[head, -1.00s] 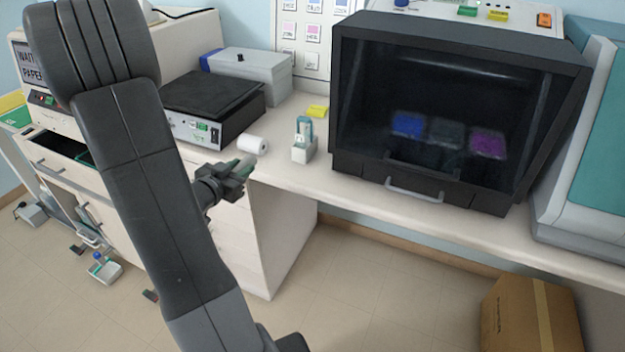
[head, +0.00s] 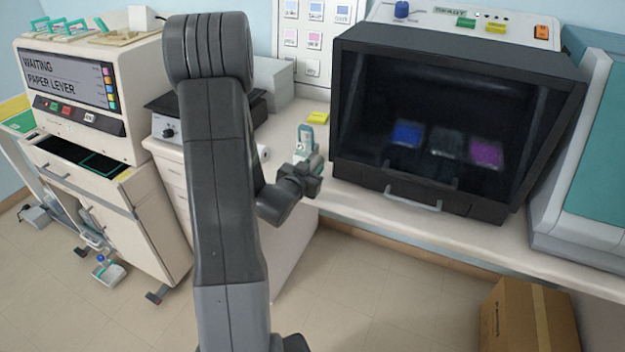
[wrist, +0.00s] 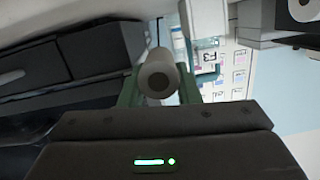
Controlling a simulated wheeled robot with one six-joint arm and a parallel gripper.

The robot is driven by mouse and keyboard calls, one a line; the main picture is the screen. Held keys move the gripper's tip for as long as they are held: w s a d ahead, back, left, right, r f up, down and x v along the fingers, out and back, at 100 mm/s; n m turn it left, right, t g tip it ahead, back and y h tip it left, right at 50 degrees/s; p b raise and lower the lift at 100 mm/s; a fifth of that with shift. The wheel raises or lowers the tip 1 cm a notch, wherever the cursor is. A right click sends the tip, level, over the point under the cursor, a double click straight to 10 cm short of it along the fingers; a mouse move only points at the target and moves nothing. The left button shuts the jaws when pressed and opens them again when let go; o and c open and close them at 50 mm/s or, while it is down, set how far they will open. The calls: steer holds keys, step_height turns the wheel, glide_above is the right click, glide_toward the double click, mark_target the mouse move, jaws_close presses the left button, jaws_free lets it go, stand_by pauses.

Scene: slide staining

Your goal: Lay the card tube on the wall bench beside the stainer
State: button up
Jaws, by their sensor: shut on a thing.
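My gripper (head: 300,180) is at the bench's front edge, left of the dark machine. In the wrist view, my gripper (wrist: 158,88) has its green fingers shut on the card tube (wrist: 158,80), a pale cylinder with a dark open end facing the camera. In the head view the tube is mostly hidden by the gripper. The machine with a dark window and blue, dark and purple vats looks like the stainer (head: 455,100); it stands on the wall bench (head: 480,228). Whether the tube touches the bench cannot be told.
A small slide holder (head: 306,140) stands just behind my gripper, and a yellow block (head: 318,118) lies farther back. A white roll (head: 263,152) shows partly behind my arm. A black-topped device (head: 165,128) is at left. A cardboard box (head: 525,320) is on the floor.

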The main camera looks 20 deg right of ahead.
steer(key=shift+a+f+p, duration=0.1)
steer(key=shift+f+p, duration=0.25)
steer(key=shift+f, duration=1.7)
steer(key=shift+d+f+p, duration=0.25)
steer(key=shift+f+p, duration=0.05)
steer(key=shift+f, duration=0.1)
steer(key=shift+f+b, duration=0.25)
steer(key=shift+b, duration=0.1)
steer(key=o, duration=0.9)
steer(key=shift+r, duration=0.1)
steer(key=shift+o, duration=0.2)
